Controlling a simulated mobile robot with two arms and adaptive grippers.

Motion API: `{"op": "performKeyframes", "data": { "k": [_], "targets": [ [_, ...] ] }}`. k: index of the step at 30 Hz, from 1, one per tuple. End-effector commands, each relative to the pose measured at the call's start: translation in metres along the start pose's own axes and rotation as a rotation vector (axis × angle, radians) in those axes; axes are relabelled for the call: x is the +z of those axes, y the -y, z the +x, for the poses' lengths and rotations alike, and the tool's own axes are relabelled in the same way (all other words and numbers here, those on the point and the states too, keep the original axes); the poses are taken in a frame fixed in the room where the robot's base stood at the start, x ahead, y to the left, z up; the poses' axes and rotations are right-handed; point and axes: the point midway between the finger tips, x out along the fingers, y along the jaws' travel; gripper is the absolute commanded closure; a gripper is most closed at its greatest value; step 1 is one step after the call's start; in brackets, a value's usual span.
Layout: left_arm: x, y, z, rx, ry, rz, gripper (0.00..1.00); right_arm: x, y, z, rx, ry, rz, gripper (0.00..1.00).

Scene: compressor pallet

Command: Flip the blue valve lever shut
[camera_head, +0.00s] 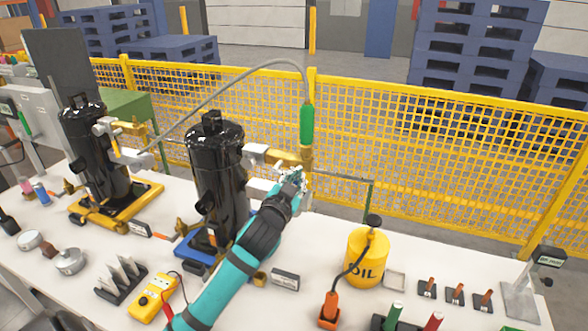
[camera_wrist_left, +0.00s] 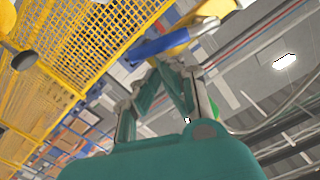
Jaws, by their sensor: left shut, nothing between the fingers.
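The blue valve lever (camera_wrist_left: 158,46) shows in the left wrist view as a blue bar beside a brass-yellow fitting, just beyond my fingertips. I cannot tell whether they touch it. In the head view I cannot make out the lever; my gripper is in front of that spot. My left gripper (camera_head: 292,180) is shut and empty, just below the brass valve fitting (camera_head: 288,158) at the right of the black cylinder (camera_head: 217,170). Its closed fingers also show in the left wrist view (camera_wrist_left: 162,72). My right gripper is not in view.
A green-handled hose (camera_head: 306,125) hangs above the fitting. A second black cylinder (camera_head: 95,150) stands to the left. On the white table are a yellow oil can (camera_head: 367,262), a yellow meter (camera_head: 152,298) and small tools. A yellow mesh fence (camera_head: 450,150) runs behind.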

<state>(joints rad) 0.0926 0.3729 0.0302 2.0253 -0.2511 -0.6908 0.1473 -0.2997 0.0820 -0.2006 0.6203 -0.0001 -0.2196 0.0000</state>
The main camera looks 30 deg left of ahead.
Motion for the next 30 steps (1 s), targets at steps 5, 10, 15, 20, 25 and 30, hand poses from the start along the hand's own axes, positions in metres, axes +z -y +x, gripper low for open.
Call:
{"op": "performKeyframes", "data": {
  "k": [5,10,15,20,25,30],
  "targets": [
    [0.012,-0.006,0.001,-0.006,0.004,0.170,1.00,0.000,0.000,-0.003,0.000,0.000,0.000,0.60],
    [0.023,-0.009,0.001,-0.014,0.004,0.332,1.00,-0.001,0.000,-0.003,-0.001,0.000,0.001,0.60],
    [0.035,-0.010,0.002,-0.022,0.004,0.493,1.00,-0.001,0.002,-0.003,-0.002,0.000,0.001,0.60],
    [0.046,-0.010,0.002,-0.029,0.004,0.646,1.00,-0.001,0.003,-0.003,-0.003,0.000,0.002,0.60],
    [0.056,-0.007,0.003,-0.038,0.002,0.803,1.00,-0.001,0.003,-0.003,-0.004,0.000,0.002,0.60],
    [0.065,-0.004,0.003,-0.045,0.003,0.944,1.00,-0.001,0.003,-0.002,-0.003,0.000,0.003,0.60]
  ]
}}
